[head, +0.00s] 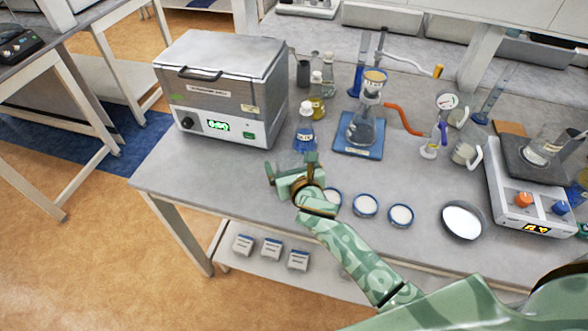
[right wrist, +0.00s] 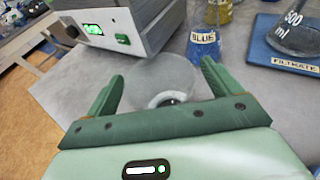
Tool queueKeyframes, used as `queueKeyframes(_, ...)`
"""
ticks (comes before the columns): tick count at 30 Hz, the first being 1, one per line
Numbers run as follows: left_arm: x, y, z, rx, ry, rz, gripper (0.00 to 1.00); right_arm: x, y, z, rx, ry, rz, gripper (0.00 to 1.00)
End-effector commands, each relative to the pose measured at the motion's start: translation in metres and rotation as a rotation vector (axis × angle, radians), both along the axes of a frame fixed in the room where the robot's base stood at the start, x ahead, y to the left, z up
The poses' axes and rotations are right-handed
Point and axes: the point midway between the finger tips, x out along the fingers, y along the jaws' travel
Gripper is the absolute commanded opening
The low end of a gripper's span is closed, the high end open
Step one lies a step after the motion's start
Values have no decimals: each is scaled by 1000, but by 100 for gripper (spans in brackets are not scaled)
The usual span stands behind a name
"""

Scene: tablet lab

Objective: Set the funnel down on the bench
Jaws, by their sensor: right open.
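My right gripper (head: 291,170) is over the bench (head: 232,162), in front of the ultrasonic bath. Its fingers are apart in the right wrist view (right wrist: 162,78). Between and just beyond them is a clear, round, see-through thing (right wrist: 160,72) with a pale ring at its near side; it looks like the funnel. Gaps show between it and both fingers. It appears to rest on the bench, though its contact with the surface is hard to see. In the head view the gripper hides most of it. My left gripper is in neither view.
The ultrasonic bath (head: 225,90) stands behind left. A blue-liquid bottle (head: 304,132) is just behind the gripper. A filter flask (head: 364,130) stands on a blue base (head: 346,149). Several small round dishes (head: 365,206) and a larger white dish (head: 462,221) lie right. Bare bench lies left.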

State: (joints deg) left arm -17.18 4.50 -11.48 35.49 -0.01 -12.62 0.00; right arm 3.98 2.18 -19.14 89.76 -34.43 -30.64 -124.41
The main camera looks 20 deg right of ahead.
Motion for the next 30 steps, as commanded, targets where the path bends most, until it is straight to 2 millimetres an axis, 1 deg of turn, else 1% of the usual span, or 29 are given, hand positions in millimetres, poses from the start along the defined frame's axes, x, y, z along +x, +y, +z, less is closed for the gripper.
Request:
queueKeyframes(5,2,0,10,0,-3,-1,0,-29,0,11,-1,1,1,89)
queueKeyframes(9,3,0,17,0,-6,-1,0,-62,0,21,0,1,1,89)
queueKeyframes(12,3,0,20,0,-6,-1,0,-83,0,27,0,1,1,89)
queueKeyframes(15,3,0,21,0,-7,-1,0,-100,0,31,1,1,1,89)
queueKeyframes(18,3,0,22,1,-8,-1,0,-110,0,34,0,0,0,89)
queueKeyframes(21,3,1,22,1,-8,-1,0,-114,0,36,1,0,0,89)
queueKeyframes(30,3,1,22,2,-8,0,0,-114,0,36,1,-1,0,89)
